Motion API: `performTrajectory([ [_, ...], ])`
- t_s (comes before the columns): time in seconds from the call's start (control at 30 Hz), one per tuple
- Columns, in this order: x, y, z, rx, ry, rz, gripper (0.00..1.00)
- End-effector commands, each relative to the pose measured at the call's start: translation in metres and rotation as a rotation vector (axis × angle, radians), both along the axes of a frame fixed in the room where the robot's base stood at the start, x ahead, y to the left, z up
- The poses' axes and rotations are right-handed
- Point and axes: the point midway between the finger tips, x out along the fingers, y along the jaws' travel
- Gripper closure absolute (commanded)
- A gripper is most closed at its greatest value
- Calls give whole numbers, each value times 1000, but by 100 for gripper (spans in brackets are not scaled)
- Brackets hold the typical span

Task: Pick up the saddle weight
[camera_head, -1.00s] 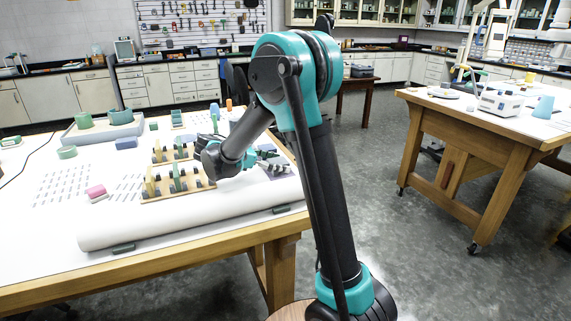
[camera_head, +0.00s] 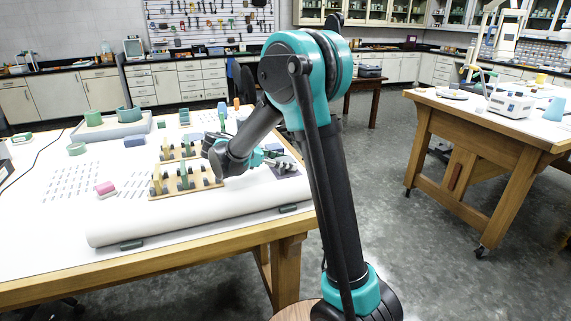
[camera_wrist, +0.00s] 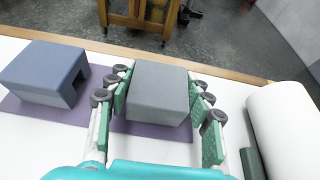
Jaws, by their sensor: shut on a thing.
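A grey block-shaped weight (camera_wrist: 158,92) lies between the fingers of my gripper (camera_wrist: 160,84) in the wrist view. The fingers' green pads flank it left and right, and the gripper is shut on it. A purple mat (camera_wrist: 150,130) shows beneath it; I cannot tell whether the weight touches the mat. In the head view my gripper (camera_head: 277,158) is low over the table's right side, and the held weight is too small to make out clearly.
A white roll (camera_wrist: 284,130) lies right of my gripper in the wrist view and along the table's front (camera_head: 200,217) in the head view. Wooden racks with several small blocks (camera_head: 185,183) stand left of the gripper. The table edge is close beyond the weights.

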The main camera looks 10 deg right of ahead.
Motion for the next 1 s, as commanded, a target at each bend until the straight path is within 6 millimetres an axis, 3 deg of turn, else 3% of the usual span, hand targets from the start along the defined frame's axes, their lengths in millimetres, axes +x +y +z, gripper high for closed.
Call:
performTrajectory([
  [0.27, 0, 0, 28, -1, 0, 0, 92],
  [0.7, -1, 0, 145, -1, 0, 0, 92],
  [1.0, 0, 0, 191, -1, 0, 0, 92],
])
